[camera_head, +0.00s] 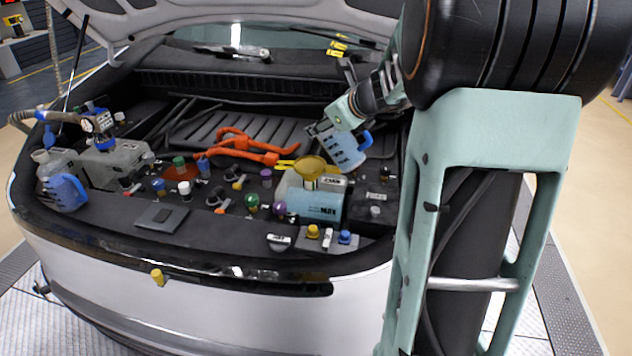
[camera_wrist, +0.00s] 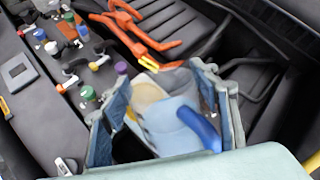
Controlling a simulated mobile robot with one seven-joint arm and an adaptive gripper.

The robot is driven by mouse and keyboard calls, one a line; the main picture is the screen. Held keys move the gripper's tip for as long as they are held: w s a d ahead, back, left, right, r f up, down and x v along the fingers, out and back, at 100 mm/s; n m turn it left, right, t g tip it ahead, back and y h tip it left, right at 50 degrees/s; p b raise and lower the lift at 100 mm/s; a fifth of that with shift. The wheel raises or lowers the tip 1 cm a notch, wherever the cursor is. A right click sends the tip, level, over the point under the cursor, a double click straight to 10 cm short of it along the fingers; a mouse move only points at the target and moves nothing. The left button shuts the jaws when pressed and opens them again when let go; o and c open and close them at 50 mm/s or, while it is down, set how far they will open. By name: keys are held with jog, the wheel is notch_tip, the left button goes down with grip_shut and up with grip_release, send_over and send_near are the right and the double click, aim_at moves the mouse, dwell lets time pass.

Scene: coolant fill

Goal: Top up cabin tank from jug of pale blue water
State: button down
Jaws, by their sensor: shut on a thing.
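My gripper (camera_head: 338,124) is shut on a jug (camera_head: 342,152) with pale contents and a blue handle. The jug is tilted toward a yellow funnel (camera_head: 310,168), close beside it at its upper right. The funnel stands on the tank (camera_head: 318,205), which has a pale blue front and a MAX mark. In the wrist view the jug (camera_wrist: 172,122) sits between my fingers (camera_wrist: 163,100), its blue handle facing the camera. A tan patch by its mouth looks like the funnel, partly hidden. I cannot make out a stream of water.
Another blue jug (camera_head: 66,192) stands at the far left beside a grey tank (camera_head: 118,162). Orange cables (camera_head: 240,147) lie behind the funnel. Several coloured caps, including a green one (camera_head: 252,202), stand left of the tank. The raised lid (camera_head: 215,12) hangs above the bay.

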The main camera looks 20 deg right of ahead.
jog(key=shift+w+a+f+n+g+h+p, duration=0.2)
jog(key=shift+f+g+h+p, duration=0.25)
jog(key=shift+p, duration=1.7)
jog(key=shift+w+a+f+n+g+h+p, duration=0.2)
jog(key=shift+g+p, duration=0.35)
jog(key=shift+p, duration=1.6)
dwell(3.7)
